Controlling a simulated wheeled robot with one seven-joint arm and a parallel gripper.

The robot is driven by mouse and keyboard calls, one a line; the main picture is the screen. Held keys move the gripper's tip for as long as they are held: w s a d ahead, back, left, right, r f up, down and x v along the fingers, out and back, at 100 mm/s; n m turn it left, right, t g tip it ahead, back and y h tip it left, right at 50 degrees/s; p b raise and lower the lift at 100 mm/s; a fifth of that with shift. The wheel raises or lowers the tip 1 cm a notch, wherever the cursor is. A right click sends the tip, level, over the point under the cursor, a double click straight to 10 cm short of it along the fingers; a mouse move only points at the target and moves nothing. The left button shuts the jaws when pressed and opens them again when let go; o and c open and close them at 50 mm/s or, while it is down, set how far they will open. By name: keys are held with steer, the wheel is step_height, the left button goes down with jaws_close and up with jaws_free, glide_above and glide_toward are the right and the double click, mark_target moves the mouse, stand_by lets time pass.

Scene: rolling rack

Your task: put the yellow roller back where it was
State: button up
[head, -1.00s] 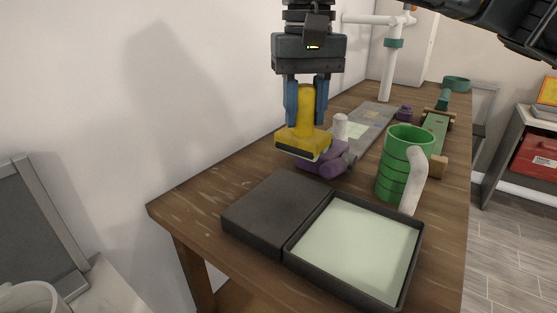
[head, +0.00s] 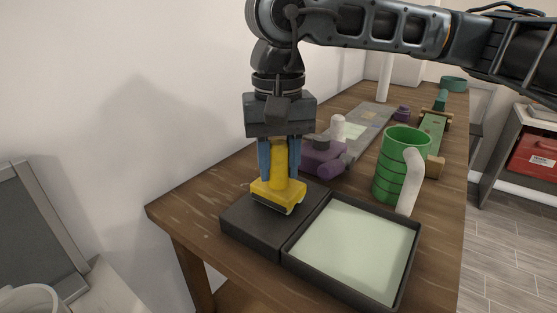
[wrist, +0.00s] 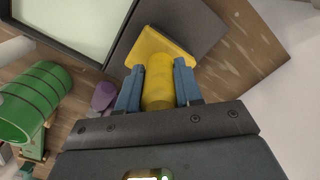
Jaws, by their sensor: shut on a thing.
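The yellow roller (head: 278,194) is upright in my gripper (head: 279,172), its wide yellow head down and its handle between the blue fingers. In the head view its head is over the dark flat pad (head: 243,229) at the near end of the bench; I cannot tell whether it touches. In the wrist view the yellow roller (wrist: 160,75) shows between the fingers of my gripper (wrist: 158,88), with the dark pad (wrist: 190,22) beyond its head.
A black tray with a pale green inside (head: 352,247) adjoins the pad on the right. A green ribbed mug (head: 392,170) with a white handle stands behind the tray. Purple objects (head: 322,157) lie behind the roller. A white wall (head: 90,110) runs along the left.

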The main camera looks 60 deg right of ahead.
steer(key=shift+f+b, duration=0.15)
steer(key=shift+b, duration=0.15)
steer(key=o, duration=1.1)
steer(key=shift+r+p, duration=0.35)
steer(key=shift+p, duration=0.15)
step_height(320, 180, up, 12)
steer(key=shift+f, duration=0.15)
